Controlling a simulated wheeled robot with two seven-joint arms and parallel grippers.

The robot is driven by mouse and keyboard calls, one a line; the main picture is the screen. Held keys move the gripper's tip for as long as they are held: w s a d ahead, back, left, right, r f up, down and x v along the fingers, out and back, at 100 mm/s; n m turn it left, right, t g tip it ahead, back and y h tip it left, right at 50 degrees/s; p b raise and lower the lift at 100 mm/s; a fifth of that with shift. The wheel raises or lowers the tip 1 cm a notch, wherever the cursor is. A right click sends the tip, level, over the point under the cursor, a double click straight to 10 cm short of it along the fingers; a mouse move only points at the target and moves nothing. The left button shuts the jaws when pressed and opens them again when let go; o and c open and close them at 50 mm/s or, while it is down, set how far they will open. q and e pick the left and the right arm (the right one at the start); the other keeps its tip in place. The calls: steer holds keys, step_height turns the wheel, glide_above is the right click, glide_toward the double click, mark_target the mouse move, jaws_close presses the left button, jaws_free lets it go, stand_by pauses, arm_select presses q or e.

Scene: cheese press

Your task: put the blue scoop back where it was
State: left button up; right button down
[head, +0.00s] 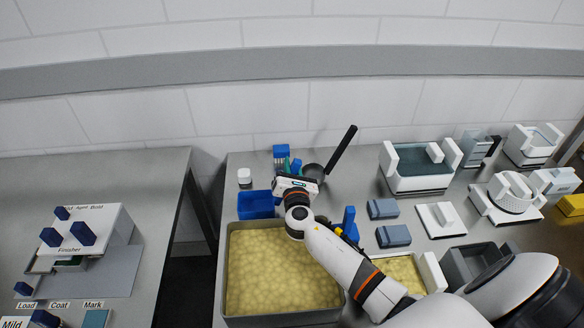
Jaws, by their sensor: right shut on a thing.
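My right gripper (292,172) reaches away from me over the table, past the far edge of the big curd vat (221,270). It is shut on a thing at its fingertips. A small blue part (297,164) shows there, which I take for the blue scoop. Its shape and lower end are mostly hidden by the gripper. An open blue box (256,205) stands just left of the gripper, and an upright blue piece (281,152) stands just behind it. I cannot tell whether the scoop touches either. My left gripper is not in view.
A dark pan (313,171) with a long black handle (341,149) stands close right of the gripper. A white jar (244,177) is to the left. Another upright blue thing (349,222) is beside my arm. Blue-grey blocks (383,208) and white moulds fill the right side.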

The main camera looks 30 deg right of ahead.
steer(key=c, duration=1.3)
jaws_free()
steer(key=shift+r, duration=0.15)
steer(key=shift+b+v, duration=0.4)
steer(key=shift+v, duration=5.65)
